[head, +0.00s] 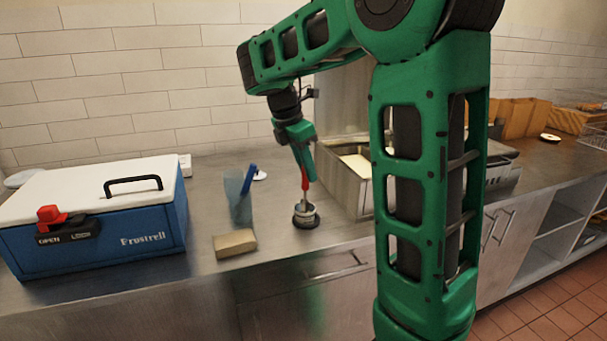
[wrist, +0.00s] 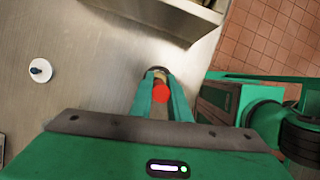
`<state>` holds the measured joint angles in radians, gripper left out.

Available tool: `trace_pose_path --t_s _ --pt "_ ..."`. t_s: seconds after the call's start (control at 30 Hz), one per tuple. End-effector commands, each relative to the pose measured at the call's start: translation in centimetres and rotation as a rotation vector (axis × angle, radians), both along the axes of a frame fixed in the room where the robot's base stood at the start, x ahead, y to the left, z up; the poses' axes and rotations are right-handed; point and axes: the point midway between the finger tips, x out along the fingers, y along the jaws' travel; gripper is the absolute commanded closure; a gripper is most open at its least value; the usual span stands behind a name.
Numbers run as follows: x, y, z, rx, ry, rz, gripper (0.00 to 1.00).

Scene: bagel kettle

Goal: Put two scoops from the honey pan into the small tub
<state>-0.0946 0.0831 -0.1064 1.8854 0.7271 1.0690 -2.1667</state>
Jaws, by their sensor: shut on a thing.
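My gripper (head: 304,163) is shut on the red handle of a scoop (head: 305,181), which points down. Below it a small round tub (head: 306,220) with a dark base stands on the steel counter near the front edge. The scoop's lower end meets the tub's top; I cannot tell how deep it is or what the tub holds. In the wrist view my gripper (wrist: 161,82) has the red scoop handle (wrist: 161,93) between its fingers, which hide most of the tub. The steel pan (head: 345,185) with pale contents stands right of the tub, partly behind my arm.
A blue cooler (head: 110,245) with a white lid stands at the left. A tan block (head: 235,243) and a bluish clear holder (head: 237,200) with a blue stick are left of the tub. A small white disc with a dark knob (wrist: 40,70) lies further back.

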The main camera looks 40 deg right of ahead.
Motion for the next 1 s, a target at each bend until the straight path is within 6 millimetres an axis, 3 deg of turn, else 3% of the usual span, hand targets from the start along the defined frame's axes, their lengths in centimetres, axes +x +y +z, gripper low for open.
trace_pose_path --t_s 1.0 --pt "0.0 0.1 6.1 0.001 0.000 0.000 1.00"
